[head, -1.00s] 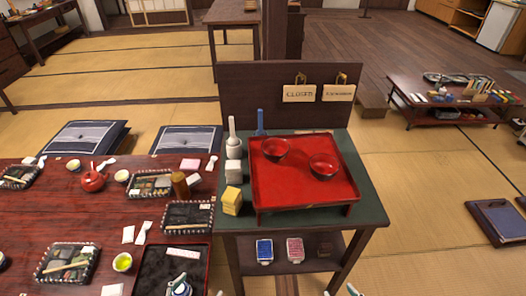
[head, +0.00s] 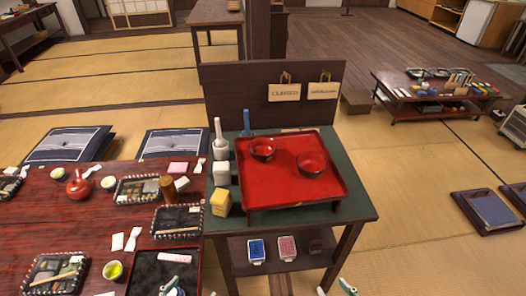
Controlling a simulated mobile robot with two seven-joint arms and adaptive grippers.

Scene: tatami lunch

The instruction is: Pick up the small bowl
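Two dark bowls with red insides stand upright and apart on a red tray (head: 290,196). The left bowl (head: 262,150) sits farther back and looks slightly smaller than the right bowl (head: 311,164). The tray rests on a small green-topped stand (head: 362,207). My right gripper (head: 335,290) shows only as two separated fingertips at the bottom edge, in front of the stand, open and well away from the bowls. My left gripper (head: 174,290) is partly cut off at the bottom edge, over the black tray; its opening is unclear.
Beside the red tray stand a yellow box (head: 220,203), a white holder (head: 221,172) and a blue-handled item (head: 246,124). A dark panel (head: 235,95) with hanging signs rises behind. Card packs (head: 256,250) lie on the shelf below. A crowded low table (head: 60,215) adjoins at left.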

